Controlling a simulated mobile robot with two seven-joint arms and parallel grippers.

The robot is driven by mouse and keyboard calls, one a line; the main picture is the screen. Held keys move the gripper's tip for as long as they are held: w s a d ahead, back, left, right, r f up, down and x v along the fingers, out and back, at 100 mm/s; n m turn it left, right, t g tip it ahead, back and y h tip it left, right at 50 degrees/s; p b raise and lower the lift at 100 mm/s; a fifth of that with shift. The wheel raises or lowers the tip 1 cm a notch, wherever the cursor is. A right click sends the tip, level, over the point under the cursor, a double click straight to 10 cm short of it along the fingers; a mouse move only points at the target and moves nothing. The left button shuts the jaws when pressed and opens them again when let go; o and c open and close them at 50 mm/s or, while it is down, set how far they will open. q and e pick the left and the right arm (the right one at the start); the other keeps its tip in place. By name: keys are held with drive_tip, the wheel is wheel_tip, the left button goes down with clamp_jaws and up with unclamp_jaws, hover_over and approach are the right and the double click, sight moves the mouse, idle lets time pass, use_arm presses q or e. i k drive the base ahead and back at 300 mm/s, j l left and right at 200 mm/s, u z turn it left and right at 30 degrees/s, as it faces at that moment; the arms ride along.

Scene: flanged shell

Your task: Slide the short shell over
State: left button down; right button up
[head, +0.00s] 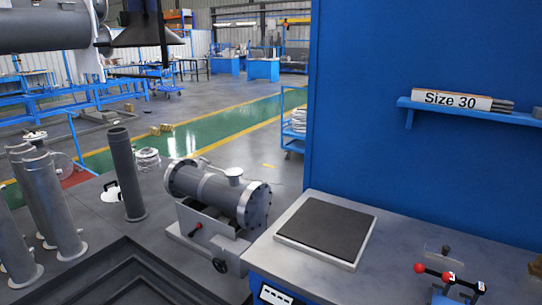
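A short grey flanged shell (215,190) lies on its side in a metal cradle (207,240) near the middle of the head view. It has a bolted flange at each end and a small capped nozzle on top. The cradle has a red-knobbed lever and a black handwheel at its front. Several taller grey tubes stand upright at the left, one of them apart from the others (125,175). Neither of my grippers shows in this view.
A dark square pad (325,228) lies on the grey bench at right, in front of a blue panel (430,150). A shelf (480,114) carries a "Size 30" box. A red-knobbed clamp (450,285) is at lower right. A dark stepped recess (120,280) is at lower left.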

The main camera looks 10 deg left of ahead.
sight(119, 140)
drive_tip(key=i+j+z, duration=0.1)
drive_tip(key=j, duration=0.2)
drive_tip(key=i+j+z, duration=0.1)
drive_tip(key=j, duration=0.25)
drive_tip(key=i+j+z, duration=0.15)
drive_tip(key=j, duration=0.2)
drive_tip(key=i+j+z, duration=0.1)
drive_tip(key=j, duration=0.3)
drive_tip(key=i+j+z, duration=0.1)
drive_tip(key=j, duration=0.25)
drive_tip(key=i+j, duration=0.15)
drive_tip(key=j, duration=0.3)
drive_tip(key=i+j, duration=0.1)
drive_tip(key=j, duration=0.35)
drive_tip(key=i+j+z, duration=0.1)
drive_tip(key=j, duration=0.35)
drive_tip(key=i+j, duration=0.15)
drive_tip(key=j, duration=0.3)
